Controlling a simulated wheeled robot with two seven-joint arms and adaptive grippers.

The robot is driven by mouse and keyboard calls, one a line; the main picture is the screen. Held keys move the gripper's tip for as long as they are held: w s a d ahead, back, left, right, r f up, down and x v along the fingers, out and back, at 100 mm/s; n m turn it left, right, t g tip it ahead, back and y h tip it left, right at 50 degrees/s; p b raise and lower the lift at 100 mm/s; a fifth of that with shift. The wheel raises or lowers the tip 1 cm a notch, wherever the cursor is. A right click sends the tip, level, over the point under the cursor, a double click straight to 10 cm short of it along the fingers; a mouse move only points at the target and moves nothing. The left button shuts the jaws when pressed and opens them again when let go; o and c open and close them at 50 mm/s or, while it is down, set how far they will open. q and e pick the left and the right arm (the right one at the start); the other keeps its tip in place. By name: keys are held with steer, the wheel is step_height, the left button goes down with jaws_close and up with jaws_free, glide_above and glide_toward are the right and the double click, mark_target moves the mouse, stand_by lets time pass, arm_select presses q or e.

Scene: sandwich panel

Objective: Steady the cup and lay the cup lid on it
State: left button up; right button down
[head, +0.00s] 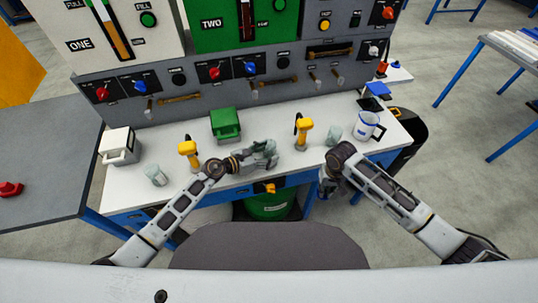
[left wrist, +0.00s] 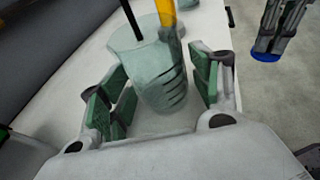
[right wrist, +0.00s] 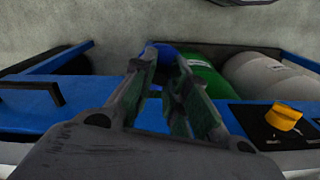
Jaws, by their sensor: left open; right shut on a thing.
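A pale green translucent cup (left wrist: 160,75) stands on the white bench between the fingers of my left gripper (left wrist: 155,95). The fingers are open, one on each side, with gaps to the cup. In the head view my left gripper (head: 268,155) is at the middle of the bench and largely covers the cup. My right gripper (head: 328,188) is at the bench's front edge, right of the cup. It is shut on a blue round lid (left wrist: 265,56), which the left wrist view shows at its tips, apart from the cup. In the right wrist view my right gripper (right wrist: 165,85) points downward.
Yellow-handled tools (head: 188,150) (head: 304,128) stand either side of my left gripper. Two more glasses (head: 155,175) (head: 333,133), a green box (head: 225,124), a white box (head: 120,146) and a mug (head: 368,126) stand on the bench. A control panel (head: 220,85) closes the back.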

arm_select(q)
steer(key=c, duration=0.5)
arm_select(e)
steer(key=s+a+r+n, duration=0.2)
steer(key=s+a, duration=0.2)
steer(key=a, duration=0.3)
steer(key=s+a+r+n, duration=0.2)
steer(key=s+a+n, duration=0.15)
steer(key=a, duration=0.35)
steer(key=w+a+r+m, duration=0.1)
steer(key=w+a+r, duration=0.3)
steer(key=w+r, duration=0.5)
steer(key=w+a+r+m, duration=0.1)
steer(key=w+a+r, duration=0.2)
steer(key=w+r, duration=0.7)
steer(key=shift+a+r, duration=0.15)
steer(key=shift+a, duration=0.25)
